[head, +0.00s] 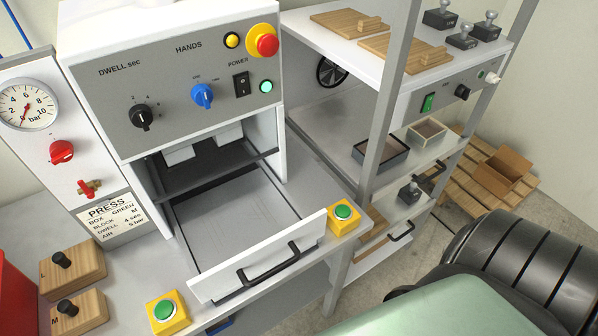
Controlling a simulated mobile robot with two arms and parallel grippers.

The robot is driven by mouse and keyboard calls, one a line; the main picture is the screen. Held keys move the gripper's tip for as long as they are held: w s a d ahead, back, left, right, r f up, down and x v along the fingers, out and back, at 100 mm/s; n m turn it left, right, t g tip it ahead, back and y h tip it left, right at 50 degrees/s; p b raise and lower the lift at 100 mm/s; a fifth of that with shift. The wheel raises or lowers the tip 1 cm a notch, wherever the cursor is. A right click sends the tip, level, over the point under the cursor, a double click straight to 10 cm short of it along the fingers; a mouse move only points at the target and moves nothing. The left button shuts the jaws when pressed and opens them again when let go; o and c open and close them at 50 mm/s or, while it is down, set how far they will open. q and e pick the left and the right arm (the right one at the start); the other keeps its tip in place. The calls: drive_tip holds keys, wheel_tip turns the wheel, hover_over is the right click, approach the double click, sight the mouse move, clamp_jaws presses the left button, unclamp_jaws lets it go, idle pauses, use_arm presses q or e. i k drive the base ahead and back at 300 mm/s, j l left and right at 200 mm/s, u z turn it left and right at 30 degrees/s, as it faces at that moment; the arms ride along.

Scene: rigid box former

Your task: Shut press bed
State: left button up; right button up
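The press (185,65) stands at the upper left with a grey control panel. Its press bed (235,215) is a flat grey tray pulled out toward me, below the dark opening. The bed's white front panel carries a black bar handle (268,264). The bed looks empty; its rear end runs back under the press and is partly hidden. Neither gripper shows in the head view, and nothing touches the handle.
Yellow boxes with green buttons flank the bed, at left (165,310) and right (342,213). Wooden blocks with black knobs (72,270) sit at lower left. A shelf rack (385,85) stands right of the press. A wooden pallet (465,185) lies beyond it.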

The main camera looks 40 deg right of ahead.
sight(240, 233)
drive_tip(key=l+z, duration=0.15)
drive_tip(key=z, duration=0.5)
drive_tip(key=k+l+z, duration=0.1)
drive_tip(key=k+l, duration=0.15)
